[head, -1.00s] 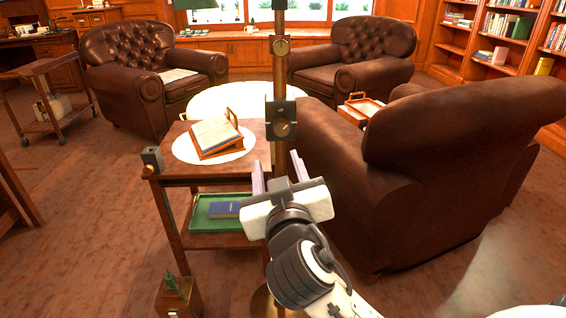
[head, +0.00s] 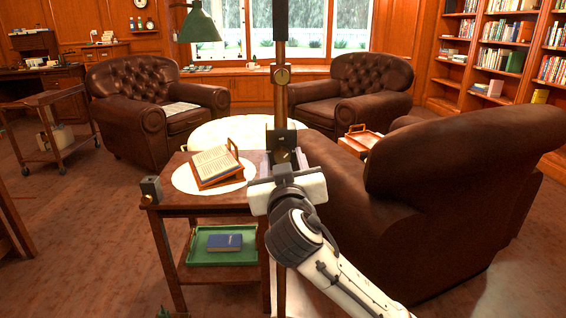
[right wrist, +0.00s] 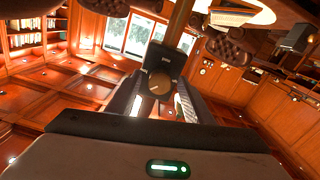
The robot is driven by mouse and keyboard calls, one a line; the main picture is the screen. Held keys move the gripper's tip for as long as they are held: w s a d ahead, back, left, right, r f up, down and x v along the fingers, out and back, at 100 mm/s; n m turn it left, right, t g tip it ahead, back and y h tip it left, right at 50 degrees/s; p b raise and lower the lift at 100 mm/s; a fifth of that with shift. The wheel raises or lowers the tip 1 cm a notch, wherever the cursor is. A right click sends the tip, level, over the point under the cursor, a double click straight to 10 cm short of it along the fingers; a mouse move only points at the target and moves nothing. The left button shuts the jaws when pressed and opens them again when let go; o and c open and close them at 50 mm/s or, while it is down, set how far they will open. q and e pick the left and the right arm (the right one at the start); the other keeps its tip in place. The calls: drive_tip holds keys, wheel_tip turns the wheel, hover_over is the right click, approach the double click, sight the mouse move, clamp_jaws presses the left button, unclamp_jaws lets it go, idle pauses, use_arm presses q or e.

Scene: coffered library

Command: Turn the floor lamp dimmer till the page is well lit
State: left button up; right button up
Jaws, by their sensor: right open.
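The floor lamp's brass pole (head: 280,110) stands upright in the middle of the head view, with a green shade (head: 200,26) to its left. The dark dimmer box (head: 272,138) is on the pole. Its round brass knob (right wrist: 160,84) shows in the right wrist view between the fingers of my right gripper (right wrist: 158,92). The right gripper (head: 284,162) is open just in front of the knob; contact cannot be told. The open book (head: 215,161) leans on a wooden stand on the side table (head: 180,178), within a bright white round patch. My left gripper is out of view.
A brown leather armchair (head: 440,180) stands close to the right of my right arm. The table's lower shelf holds a green tray (head: 200,256) with a blue book (head: 225,242). A small grey box (head: 151,187) sits at the table's left corner. Open floor lies at left.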

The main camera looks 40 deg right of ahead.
drive_tip(key=shift+c, duration=0.4)
drive_tip(key=c, duration=1)
drive_tip(key=shift+f, duration=0.1)
